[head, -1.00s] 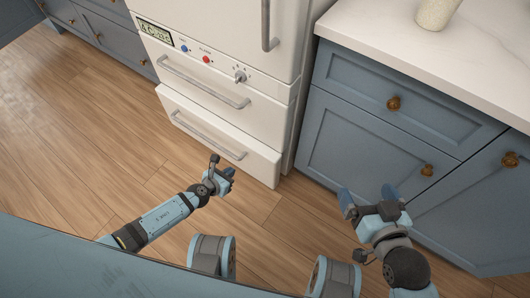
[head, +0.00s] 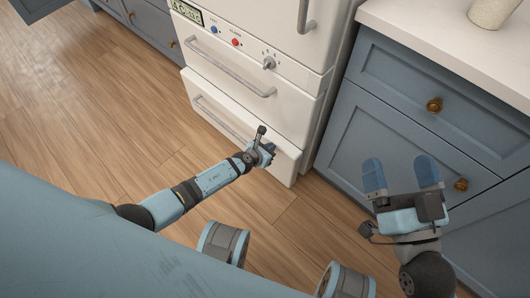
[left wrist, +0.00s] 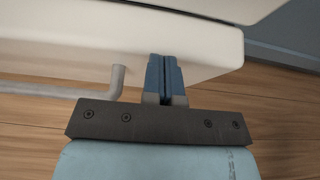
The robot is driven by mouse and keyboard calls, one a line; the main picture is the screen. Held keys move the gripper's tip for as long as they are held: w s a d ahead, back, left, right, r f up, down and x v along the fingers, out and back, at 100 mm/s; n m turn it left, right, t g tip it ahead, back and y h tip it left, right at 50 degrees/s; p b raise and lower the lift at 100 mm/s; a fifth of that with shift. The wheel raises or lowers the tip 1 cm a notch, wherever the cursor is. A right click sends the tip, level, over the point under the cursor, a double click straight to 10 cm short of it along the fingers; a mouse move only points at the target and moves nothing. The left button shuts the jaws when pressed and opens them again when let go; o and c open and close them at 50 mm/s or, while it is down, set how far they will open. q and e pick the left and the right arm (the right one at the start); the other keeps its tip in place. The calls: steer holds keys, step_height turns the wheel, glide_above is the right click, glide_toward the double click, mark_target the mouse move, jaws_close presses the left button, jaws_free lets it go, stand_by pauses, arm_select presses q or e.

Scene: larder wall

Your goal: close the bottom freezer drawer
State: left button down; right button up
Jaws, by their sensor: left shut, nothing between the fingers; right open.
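The bottom freezer drawer (head: 287,168) is a white front with a grey bar handle (head: 215,117), low on the white fridge-freezer. It stands out a little from the drawer above, so it is slightly open. My left gripper (head: 268,150) is shut and empty at the right part of this front. In the left wrist view, the shut blue fingers (left wrist: 163,75) point at the white drawer front (left wrist: 205,65), just right of the handle's end (left wrist: 117,82). I cannot tell whether they touch it. My right gripper (head: 402,175) is open and empty, before the blue cabinet.
The middle drawer (head: 290,105) above looks shut. A control panel with a knob (head: 269,62) sits over it. Blue cabinets (head: 360,135) with brass knobs stand close on the right under a pale worktop (head: 430,40). The wooden floor (head: 90,120) at left is clear.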

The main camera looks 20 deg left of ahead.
arm_select(q)
steer(key=shift+w, duration=0.1)
steer(key=shift+w+d, duration=0.25)
steer(key=shift+w, duration=0.35)
steer(key=shift+w+d, duration=0.25)
steer(key=shift+w, duration=0.35)
steer(key=shift+s+a, duration=0.1)
steer(key=shift+s, duration=0.05)
